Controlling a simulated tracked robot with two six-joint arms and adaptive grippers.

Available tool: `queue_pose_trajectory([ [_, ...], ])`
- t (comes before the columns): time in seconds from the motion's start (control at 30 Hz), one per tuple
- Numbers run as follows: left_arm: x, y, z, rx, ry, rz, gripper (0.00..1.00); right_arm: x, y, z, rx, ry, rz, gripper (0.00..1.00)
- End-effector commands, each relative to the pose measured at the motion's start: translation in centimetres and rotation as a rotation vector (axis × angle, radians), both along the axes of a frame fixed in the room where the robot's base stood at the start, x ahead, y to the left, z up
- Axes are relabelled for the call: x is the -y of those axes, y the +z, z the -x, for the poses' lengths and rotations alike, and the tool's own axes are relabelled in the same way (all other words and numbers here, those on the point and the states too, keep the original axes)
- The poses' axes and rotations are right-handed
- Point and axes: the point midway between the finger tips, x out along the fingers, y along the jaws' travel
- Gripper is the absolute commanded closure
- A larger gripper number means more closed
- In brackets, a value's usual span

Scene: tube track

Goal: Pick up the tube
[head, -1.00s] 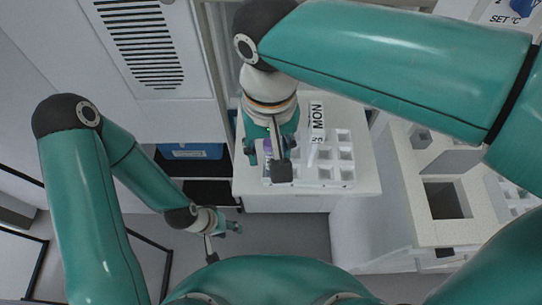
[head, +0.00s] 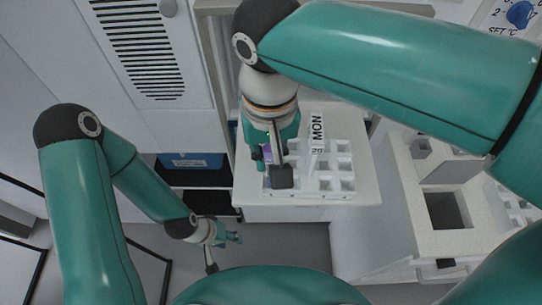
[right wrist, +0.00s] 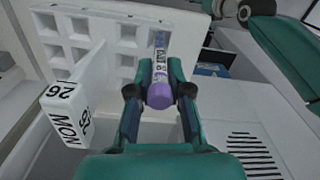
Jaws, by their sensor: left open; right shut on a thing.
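The tube (right wrist: 159,50) has a purple cap (right wrist: 160,96) and a printed label. In the right wrist view my right gripper (right wrist: 160,82) is shut on it just below the cap, and the tube points away over the edge of the white rack (right wrist: 104,31). I cannot tell whether its lower end is still in a rack hole. In the head view my right gripper (head: 266,163) is at the left side of the rack (head: 310,193) and mostly hides the tube. My left gripper (head: 232,237) is open and empty, low beside the white cabinet.
A white unit with a square opening (head: 447,210) is at the right. A blue box (head: 190,162) sits on a shelf at the left.

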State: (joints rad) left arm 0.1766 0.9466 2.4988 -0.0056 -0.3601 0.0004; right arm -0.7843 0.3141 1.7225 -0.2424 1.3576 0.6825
Motion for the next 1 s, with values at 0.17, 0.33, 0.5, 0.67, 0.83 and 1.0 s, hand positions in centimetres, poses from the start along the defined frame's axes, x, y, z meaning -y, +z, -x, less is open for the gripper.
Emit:
queue_pose_trajectory([
  [0.17, 0.0, 0.3, 0.0, 0.000, 0.000, 0.000, 0.55, -0.1, 2.8, 0.0, 0.002, 0.001, -0.004, 1.00],
  [0.33, 0.0, 0.9, 0.0, 0.000, 0.000, 0.000, 0.55, -0.1, 7.1, -0.1, 0.004, 0.000, -0.005, 1.00],
  [0.5, 0.0, 2.0, 0.0, 0.000, 0.000, 0.000, 0.55, -0.1, 12.2, -0.1, 0.004, 0.001, -0.004, 1.00],
  [0.67, 0.0, 2.9, 0.0, 0.000, 0.000, 0.000, 0.55, -0.1, 15.7, 0.0, 0.003, 0.002, -0.003, 1.00],
  [0.83, 0.0, 3.5, 0.0, 0.000, 0.000, 0.000, 0.55, -0.1, 17.9, 0.0, 0.002, 0.001, -0.001, 1.00],
  [1.0, 0.0, 3.6, 0.0, 0.000, 0.000, 0.000, 0.55, 0.0, 18.5, 0.0, 0.000, 0.001, 0.000, 1.00],
])
